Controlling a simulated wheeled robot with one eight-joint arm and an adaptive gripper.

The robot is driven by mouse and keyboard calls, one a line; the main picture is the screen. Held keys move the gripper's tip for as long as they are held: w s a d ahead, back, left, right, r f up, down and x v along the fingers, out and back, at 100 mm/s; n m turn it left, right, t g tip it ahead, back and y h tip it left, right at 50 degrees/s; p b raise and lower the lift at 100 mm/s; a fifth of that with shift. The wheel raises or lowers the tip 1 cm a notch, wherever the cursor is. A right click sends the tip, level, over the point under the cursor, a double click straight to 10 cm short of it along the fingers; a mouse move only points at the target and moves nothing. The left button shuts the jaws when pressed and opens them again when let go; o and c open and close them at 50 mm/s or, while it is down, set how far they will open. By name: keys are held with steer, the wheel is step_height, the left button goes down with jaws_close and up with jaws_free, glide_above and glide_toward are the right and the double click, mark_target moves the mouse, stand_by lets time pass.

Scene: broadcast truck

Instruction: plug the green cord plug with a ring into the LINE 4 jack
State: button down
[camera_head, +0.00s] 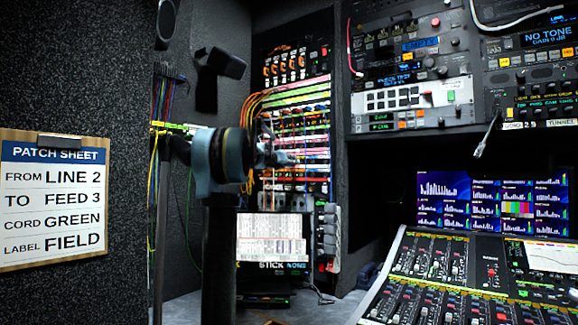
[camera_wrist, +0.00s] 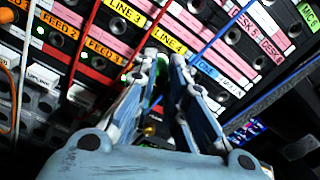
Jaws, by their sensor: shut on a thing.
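My gripper (camera_wrist: 165,75) is shut on a thin green piece (camera_wrist: 157,99), seen between its fingers, which I take for the green cord plug. A small brass-coloured bit (camera_wrist: 150,130) shows below it; I cannot tell whether it is the ring. The fingertips lie just below the yellow LINE 4 label (camera_wrist: 167,40) in the wrist view. The LINE 4 jack is not clearly seen, and I cannot tell whether the plug touches the panel. In the head view my gripper (camera_head: 284,158) is in front of the patch bay (camera_head: 293,190), its grip unclear.
Red, white and blue cords cross the panel around my fingers, with a blue cord (camera_wrist: 212,45) close on the right. FEED 3 (camera_wrist: 105,52) and LINE 3 (camera_wrist: 125,12) labels are nearby. A patch sheet (camera_head: 53,200) hangs left; a mixing desk (camera_head: 455,275) stands right.

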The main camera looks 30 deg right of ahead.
steer(key=shift+x, duration=0.8)
steer(key=c, duration=1.5)
jaws_free()
steer(key=shift+c, duration=0.2)
steer(key=v, duration=1.2)
